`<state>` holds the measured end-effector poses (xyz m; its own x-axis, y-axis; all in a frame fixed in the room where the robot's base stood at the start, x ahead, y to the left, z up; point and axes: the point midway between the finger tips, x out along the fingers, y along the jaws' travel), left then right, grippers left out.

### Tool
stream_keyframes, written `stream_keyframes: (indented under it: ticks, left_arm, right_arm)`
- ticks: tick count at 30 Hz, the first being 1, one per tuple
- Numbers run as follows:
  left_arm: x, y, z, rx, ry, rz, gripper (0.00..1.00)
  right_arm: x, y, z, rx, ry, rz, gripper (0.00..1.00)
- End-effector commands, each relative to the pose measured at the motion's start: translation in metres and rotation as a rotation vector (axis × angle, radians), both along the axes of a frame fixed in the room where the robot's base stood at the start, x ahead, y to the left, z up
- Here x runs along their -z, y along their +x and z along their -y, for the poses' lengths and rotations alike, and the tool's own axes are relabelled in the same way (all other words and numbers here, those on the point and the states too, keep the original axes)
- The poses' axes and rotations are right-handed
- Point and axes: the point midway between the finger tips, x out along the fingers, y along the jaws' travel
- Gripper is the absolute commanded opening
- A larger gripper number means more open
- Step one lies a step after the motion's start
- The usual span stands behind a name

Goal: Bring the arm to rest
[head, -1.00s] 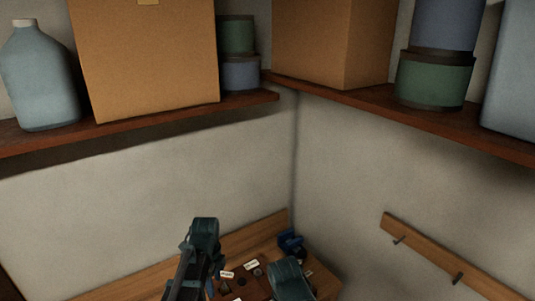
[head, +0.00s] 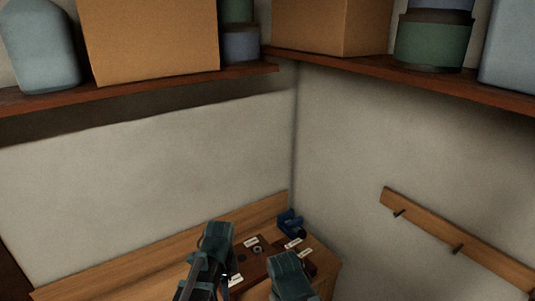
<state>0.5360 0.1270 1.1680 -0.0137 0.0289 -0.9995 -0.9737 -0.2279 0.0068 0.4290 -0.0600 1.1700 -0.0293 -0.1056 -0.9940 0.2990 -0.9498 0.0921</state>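My two dark teal arms reach up from the bottom of the head view. The left arm link (head: 217,236) stands over the left part of the workbench, and the right arm link (head: 288,272) is over its front right part. I cannot make out the fingers of either gripper, so neither gripper shows clearly. Nothing can be seen held.
A wooden bench (head: 322,268) in the corner bears a brown board (head: 252,267) with white labels and a blue device (head: 290,222). Shelves above hold a cardboard box (head: 150,40), a bottle (head: 40,50) and tins (head: 433,40). A hook rail (head: 430,230) is on the right wall.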

Motion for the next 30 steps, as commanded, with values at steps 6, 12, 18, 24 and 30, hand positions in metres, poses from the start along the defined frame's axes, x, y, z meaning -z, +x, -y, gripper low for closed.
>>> stream_keyframes:
  ticks: [6,12,18,24,30]
  left_arm:
    - [0.074,-0.039,0.028,-0.311,0.03,0.004,0.64]
    - [0.132,-0.077,0.052,-0.677,0.065,0.027,0.64]
    - [0.163,-0.1,0.063,-0.919,0.087,0.05,0.64]
    - [0.168,-0.107,0.067,-1.005,0.093,0.059,0.64]
    - [0.167,-0.106,0.067,-1.009,0.093,0.06,0.64]
  right_arm:
    - [0.074,0.0,0.0,-0.01,-0.001,0.0,0.5]
    - [0.133,0.001,0.0,-0.02,-0.001,0.002,0.5]
    - [0.164,0.001,0.0,-0.027,-0.002,0.002,0.5]
    - [0.17,0.001,0.0,-0.03,-0.003,0.002,0.5]
    - [0.168,0.001,0.0,-0.03,-0.003,0.002,0.5]
